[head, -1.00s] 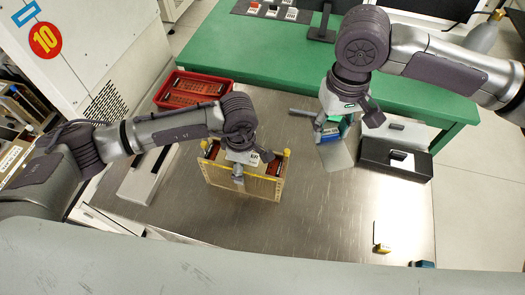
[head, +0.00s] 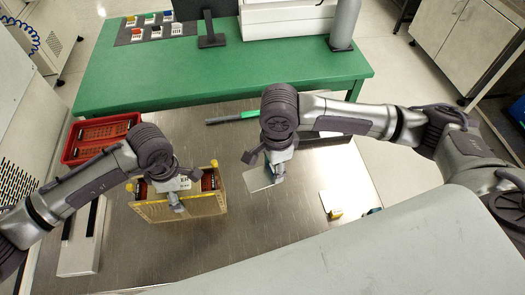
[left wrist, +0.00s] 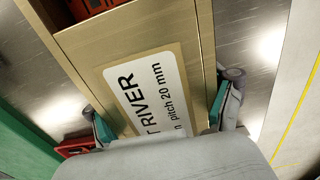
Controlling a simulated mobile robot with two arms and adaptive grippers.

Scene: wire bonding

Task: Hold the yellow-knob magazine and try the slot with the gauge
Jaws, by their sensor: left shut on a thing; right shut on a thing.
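The magazine (head: 185,207) is a tan box with yellow knobs at its corners and reddish-black contents, standing on the steel table. My left gripper (head: 175,204) is shut on it from above. In the left wrist view the fingers (left wrist: 162,112) sit either side of its labelled wall (left wrist: 190,45); the label partly reads "RIVER" and "pitch 20 mm". My right gripper (head: 278,172) is shut on a flat grey plate, apparently the gauge (head: 258,178), to the right of the magazine and apart from it. The slots are too small to make out.
A red tray (head: 72,152) stands at the back left and a long pale block (head: 80,245) at the front left. A green-and-black stick (head: 232,117) lies at the back. A small yellow item (head: 336,214) is at the right. Behind is a green bench (head: 140,88).

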